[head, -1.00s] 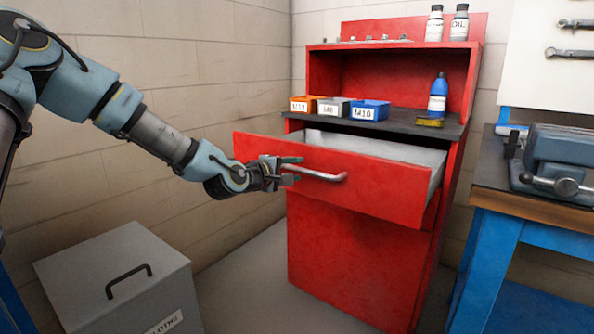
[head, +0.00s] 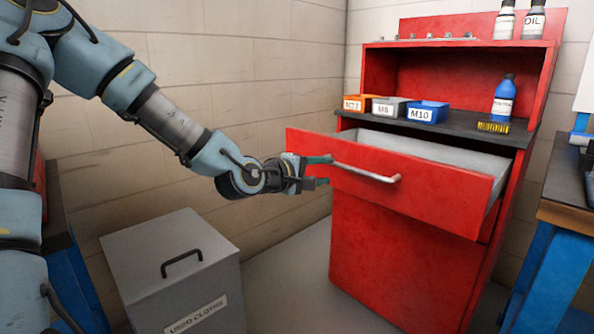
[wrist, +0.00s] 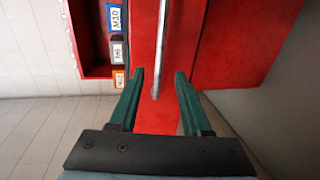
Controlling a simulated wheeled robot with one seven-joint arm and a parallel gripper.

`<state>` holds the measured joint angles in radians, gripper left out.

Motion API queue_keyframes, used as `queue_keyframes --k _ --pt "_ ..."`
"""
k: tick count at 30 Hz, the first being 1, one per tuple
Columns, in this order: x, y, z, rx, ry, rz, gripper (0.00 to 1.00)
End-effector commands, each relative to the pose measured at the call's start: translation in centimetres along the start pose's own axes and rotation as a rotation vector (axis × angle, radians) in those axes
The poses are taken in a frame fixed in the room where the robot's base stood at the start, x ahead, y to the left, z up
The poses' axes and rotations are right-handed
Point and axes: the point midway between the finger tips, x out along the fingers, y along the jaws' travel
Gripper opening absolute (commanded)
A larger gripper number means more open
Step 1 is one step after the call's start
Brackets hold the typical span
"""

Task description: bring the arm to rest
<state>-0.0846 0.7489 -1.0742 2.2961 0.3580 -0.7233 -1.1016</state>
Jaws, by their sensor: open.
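My gripper (head: 322,171) is open at the left end of the drawer handle, in front of the red drawer (head: 430,196). The drawer is pulled out from the red cabinet (head: 385,265), and its pale inside shows. In the wrist view the green fingers (wrist: 158,100) stand apart, with the end of the metal handle (wrist: 162,50) between their tips. The handle also shows in the head view (head: 375,174). I cannot tell whether a finger touches it. My arm reaches in from the upper left, bent and extended.
A grey bin (head: 170,262) labelled "USED CLOTHS" stands below my arm. A blue-legged bench (head: 560,215) is at the right.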

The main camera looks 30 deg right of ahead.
Motion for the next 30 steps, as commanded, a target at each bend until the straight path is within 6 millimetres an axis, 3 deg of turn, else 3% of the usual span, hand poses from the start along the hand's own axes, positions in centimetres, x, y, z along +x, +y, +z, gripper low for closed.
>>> queue_keyframes --k 5,8,11,13,17,18,21,24,30 --pt "0.0 -0.1 0.0 0.001 0.000 -0.002 0.48" --pt "-0.4 -1.2 -0.4 0.034 0.007 -0.045 0.48" --pt "-1.8 -4.5 -1.8 0.128 0.024 -0.172 0.48" --pt "-3.9 -7.7 -3.5 0.222 0.040 -0.310 0.48" --pt "-10.3 -13.4 -7.4 0.388 0.057 -0.607 0.48" --pt "-12.7 -14.6 -8.6 0.426 0.059 -0.694 0.48" --pt "-19.1 -16.9 -10.8 0.490 0.049 -0.897 0.48" --pt "-25.2 -18.0 -11.9 0.509 0.026 -1.056 0.48" --pt "-34.2 -18.4 -11.5 0.474 -0.036 -1.240 0.48"
